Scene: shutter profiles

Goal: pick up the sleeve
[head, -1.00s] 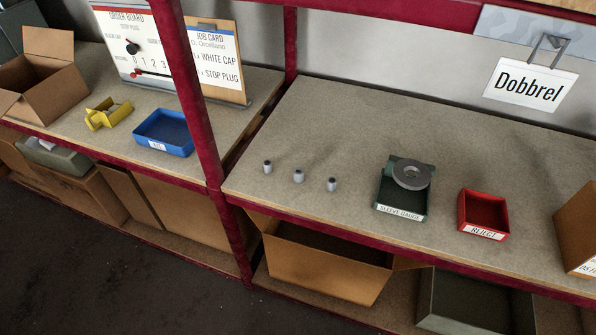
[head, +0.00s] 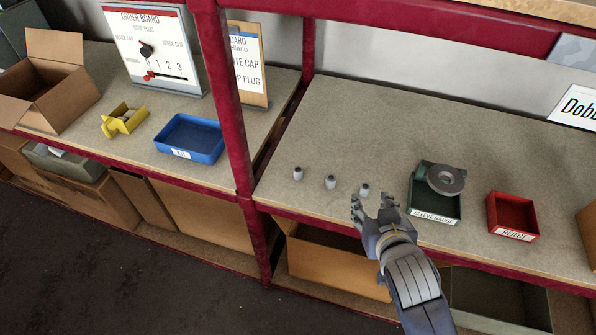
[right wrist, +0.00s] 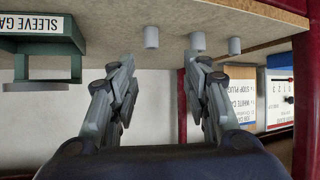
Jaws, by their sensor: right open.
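Three small grey sleeves stand upright in a row on the right bench: a left one (head: 298,173), a middle one (head: 330,182) and a right one (head: 364,190). My right gripper (head: 373,207) is open and empty at the bench's front edge, just in front of the right sleeve. In the right wrist view, which is upside down, the right sleeve (right wrist: 151,37) shows above the gap between the open fingers (right wrist: 163,68). The other two sleeves (right wrist: 197,41) (right wrist: 234,46) are to its right. My left gripper is not in view.
A green sleeve gauge tray (head: 420,209) with a grey ring (head: 445,179) is right of the sleeves. A red reject bin (head: 513,235) is further right. A maroon post (head: 237,130) stands to the left. A blue tray (head: 205,157) and yellow holder (head: 113,129) lie beyond it.

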